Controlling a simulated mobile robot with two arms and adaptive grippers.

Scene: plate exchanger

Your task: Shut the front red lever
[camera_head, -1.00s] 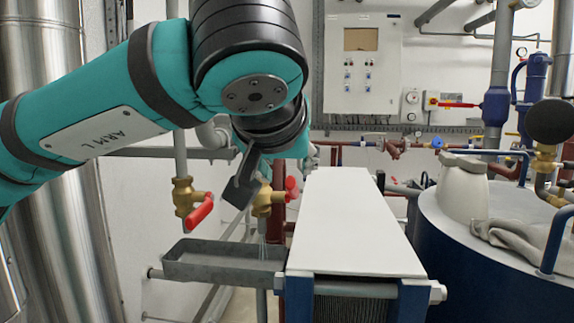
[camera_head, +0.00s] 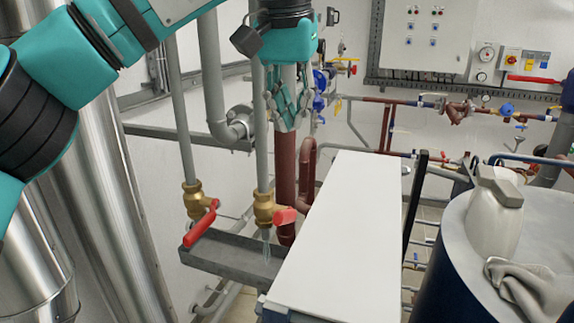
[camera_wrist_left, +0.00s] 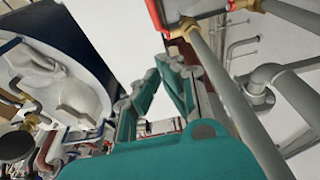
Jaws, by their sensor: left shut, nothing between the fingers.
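Two brass valves with red levers sit on vertical pipes. The left valve (camera_head: 194,200) has its red lever (camera_head: 200,224) slanting down to the left. The right valve (camera_head: 264,208) has its red lever (camera_head: 286,216) pointing toward the camera and right, foreshortened. A thin clear stream falls below the right valve. I cannot tell for sure which lever is the front one. My left gripper (camera_head: 287,122) points down, shut and empty, above the right valve and apart from both levers. In the left wrist view, a red lever (camera_wrist_left: 155,14) shows at the top beyond the fingers. My right gripper is out of view.
A grey tray (camera_head: 222,262) lies under the valves. A white-topped block (camera_head: 345,225) stands to their right. A thick red-brown pipe (camera_head: 285,175) stands close behind the right valve. A blue tank (camera_head: 440,255) with a cloth (camera_head: 525,285) is at the right.

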